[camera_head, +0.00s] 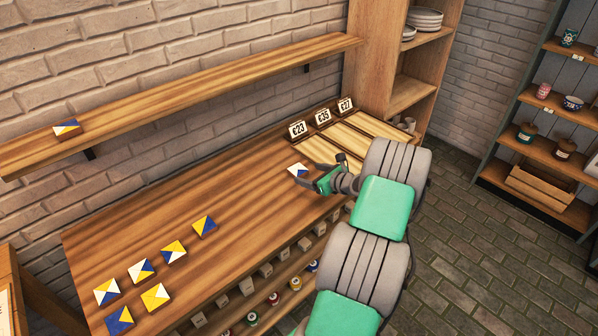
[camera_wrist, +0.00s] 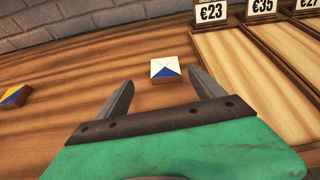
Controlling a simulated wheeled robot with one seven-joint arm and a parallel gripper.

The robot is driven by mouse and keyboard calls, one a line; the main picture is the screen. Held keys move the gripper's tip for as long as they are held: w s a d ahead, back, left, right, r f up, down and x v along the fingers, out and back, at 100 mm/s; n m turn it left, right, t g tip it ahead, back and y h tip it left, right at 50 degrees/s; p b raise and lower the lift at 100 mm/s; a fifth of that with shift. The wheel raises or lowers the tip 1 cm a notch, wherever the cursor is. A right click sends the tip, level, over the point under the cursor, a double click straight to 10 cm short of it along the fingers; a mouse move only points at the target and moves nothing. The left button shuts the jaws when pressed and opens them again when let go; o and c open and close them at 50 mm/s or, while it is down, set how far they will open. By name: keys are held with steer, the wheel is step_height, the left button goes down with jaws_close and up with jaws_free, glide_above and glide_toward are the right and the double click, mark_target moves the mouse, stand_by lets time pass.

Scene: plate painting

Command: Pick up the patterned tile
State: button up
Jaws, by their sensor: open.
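A small square tile (camera_head: 298,170) with white and blue triangles lies flat on the wooden table, just left of the price-tagged trays. It also shows in the wrist view (camera_wrist: 165,69), at and slightly beyond my fingertips and in line with the gap between them. My gripper (camera_head: 301,173) is open and empty, with a finger toward each side of this tile; it also shows in the wrist view (camera_wrist: 162,83). I cannot tell how high the fingers are above the table. A blue and yellow tile (camera_wrist: 14,97) shows at the left of the wrist view.
Several tiles in blue, yellow and white, one a blue and yellow tile (camera_head: 204,226), lie at the table's left end. Another tile (camera_head: 67,129) sits on the wall shelf (camera_head: 190,100). Trays (camera_head: 350,143) with price signs are at the right; small pots (camera_head: 273,299) stand below.

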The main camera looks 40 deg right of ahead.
mark_target(299, 171)
steer(key=shift+m, duration=0.5)
steer(key=x, duration=0.2)
steer(key=p+x, duration=0.1)
steer(key=x, duration=0.2)
steer(key=d+x, duration=0.1)
steer(key=x, duration=0.1)
steer(key=shift+w+f+p, duration=0.1)
steer(key=shift+f+p, duration=0.2)
steer(key=shift+f, duration=0.05)
steer(key=shift+c, duration=0.4)
steer(key=c, duration=1.5)
steer(key=shift+o, duration=0.2)
steer(key=shift+r, duration=0.1)
